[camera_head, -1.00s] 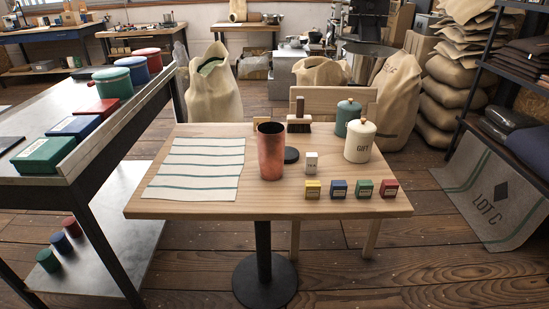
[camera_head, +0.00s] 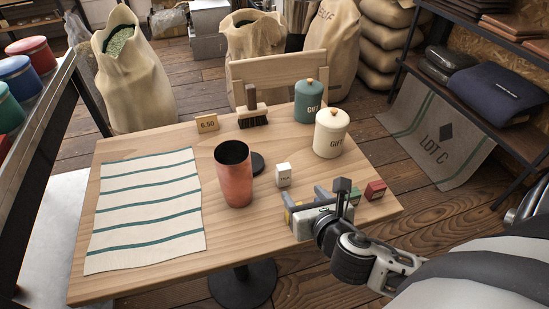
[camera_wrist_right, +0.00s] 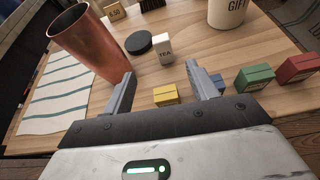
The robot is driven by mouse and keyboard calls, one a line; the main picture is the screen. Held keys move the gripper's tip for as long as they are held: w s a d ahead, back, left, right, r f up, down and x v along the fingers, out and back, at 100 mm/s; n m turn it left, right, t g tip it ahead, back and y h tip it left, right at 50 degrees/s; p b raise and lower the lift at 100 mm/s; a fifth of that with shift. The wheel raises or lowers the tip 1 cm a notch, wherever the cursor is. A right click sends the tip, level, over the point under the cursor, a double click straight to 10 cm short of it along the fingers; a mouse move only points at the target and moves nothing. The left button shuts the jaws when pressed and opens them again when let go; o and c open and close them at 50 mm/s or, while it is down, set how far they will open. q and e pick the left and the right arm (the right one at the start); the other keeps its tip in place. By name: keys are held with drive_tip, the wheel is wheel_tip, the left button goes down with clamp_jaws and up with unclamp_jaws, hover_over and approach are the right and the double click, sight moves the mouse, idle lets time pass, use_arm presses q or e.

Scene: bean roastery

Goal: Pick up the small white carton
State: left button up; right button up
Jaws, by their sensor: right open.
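The small white carton (camera_head: 283,174) stands upright on the wooden table, right of the copper cup and in front of the cream canister. My right gripper (camera_head: 302,194) is open and empty, low over the front right of the table, just nearer than the carton. In the right wrist view its two fingers (camera_wrist_right: 160,78) are spread, with a yellow box (camera_wrist_right: 166,95) showing between them. My left gripper is out of view.
A copper cup (camera_head: 234,178) stands left of the carton, with a black disc (camera_head: 257,163) behind it. Cream (camera_head: 331,134) and teal (camera_head: 308,102) canisters stand behind right. Blue (camera_wrist_right: 217,82), green (camera_wrist_right: 252,79) and red (camera_wrist_right: 298,68) boxes sit right of the yellow one. A striped cloth (camera_head: 147,210) covers the left.

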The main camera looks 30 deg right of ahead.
sight(285, 171)
drive_tip(key=shift+n, duration=0.4)
drive_tip(key=x, duration=1)
drive_tip(key=shift+w+d+r, duration=0.1)
drive_tip(key=shift+d+r, duration=0.05)
drive_tip(key=shift+r, duration=0.15)
drive_tip(key=shift+f+b+x, duration=0.15)
drive_tip(key=shift+b+x, duration=0.15)
drive_tip(key=shift+x, duration=1.2)
drive_tip(key=shift+f+b+x, duration=0.15)
drive_tip(key=shift+b+x, duration=0.1)
drive_tip(key=shift+x, duration=1.2)
drive_tip(key=c, duration=1)
